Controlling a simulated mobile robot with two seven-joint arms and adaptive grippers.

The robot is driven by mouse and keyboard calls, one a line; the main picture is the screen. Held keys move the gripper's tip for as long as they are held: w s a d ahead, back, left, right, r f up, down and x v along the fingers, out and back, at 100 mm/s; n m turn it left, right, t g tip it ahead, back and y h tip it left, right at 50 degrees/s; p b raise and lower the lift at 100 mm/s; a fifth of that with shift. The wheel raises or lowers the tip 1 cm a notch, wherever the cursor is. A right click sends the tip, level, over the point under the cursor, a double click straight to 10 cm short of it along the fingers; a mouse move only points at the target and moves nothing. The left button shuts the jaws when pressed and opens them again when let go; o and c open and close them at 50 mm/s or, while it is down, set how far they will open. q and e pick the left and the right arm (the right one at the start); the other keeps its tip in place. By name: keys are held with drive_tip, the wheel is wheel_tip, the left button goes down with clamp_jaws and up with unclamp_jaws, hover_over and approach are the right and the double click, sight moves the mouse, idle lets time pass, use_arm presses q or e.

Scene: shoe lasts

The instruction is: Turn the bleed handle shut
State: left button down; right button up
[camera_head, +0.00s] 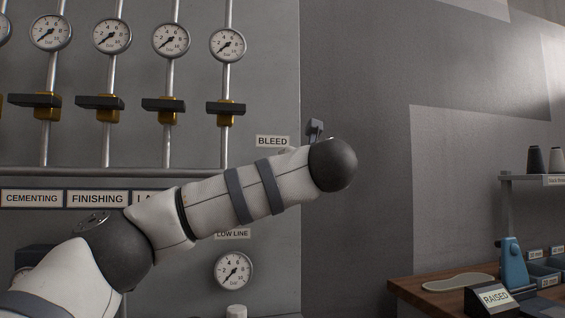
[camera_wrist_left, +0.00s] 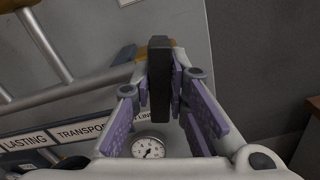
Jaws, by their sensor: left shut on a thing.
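The bleed handle (camera_wrist_left: 159,70) is a dark bar on a brass-coloured fitting (camera_wrist_left: 177,58). It runs up and down in the left wrist view. My left gripper (camera_wrist_left: 162,88) is shut on it, with a purple-padded finger on each side. In the head view my left forearm and wrist cover the handle and the gripper's fingers. The BLEED label (camera_head: 272,141) shows just above my forearm. My right gripper is in neither view.
Several gauges (camera_head: 227,45) and dark-handled valves (camera_head: 226,108) line the grey panel. The LOW LINE gauge (camera_head: 234,270) is below my forearm. A wooden bench (camera_head: 420,287) with a RAISED sign (camera_head: 495,297) stands at lower right. Bare wall lies right of the panel.

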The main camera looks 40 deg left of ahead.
use_arm(q)
drive_tip(key=m+p, duration=0.4)
drive_tip(key=m, duration=0.1)
drive_tip(key=r+m+p, duration=0.1)
drive_tip(key=m+p, duration=0.1)
drive_tip(key=m, duration=0.1)
drive_tip(key=shift+s+d, duration=0.1)
drive_tip(key=shift+d, duration=0.05)
drive_tip(key=m, duration=0.1)
drive_tip(key=f+m, duration=0.1)
drive_tip(key=shift+m+p, duration=0.4)
drive_tip(key=shift+w+f+m, duration=0.1)
drive_tip(key=shift+w+m, duration=0.05)
drive_tip(key=shift+m, duration=0.8)
drive_tip(key=shift+w+f+m, duration=0.1)
drive_tip(key=shift+m, duration=0.85)
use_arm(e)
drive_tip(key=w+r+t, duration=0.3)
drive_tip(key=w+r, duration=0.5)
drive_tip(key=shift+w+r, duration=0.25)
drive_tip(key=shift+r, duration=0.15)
use_arm(q)
drive_tip(key=c, duration=1.6)
unclamp_jaws()
drive_tip(key=shift+o, duration=0.2)
drive_tip(key=v, duration=1.2)
drive_tip(key=shift+s, duration=0.1)
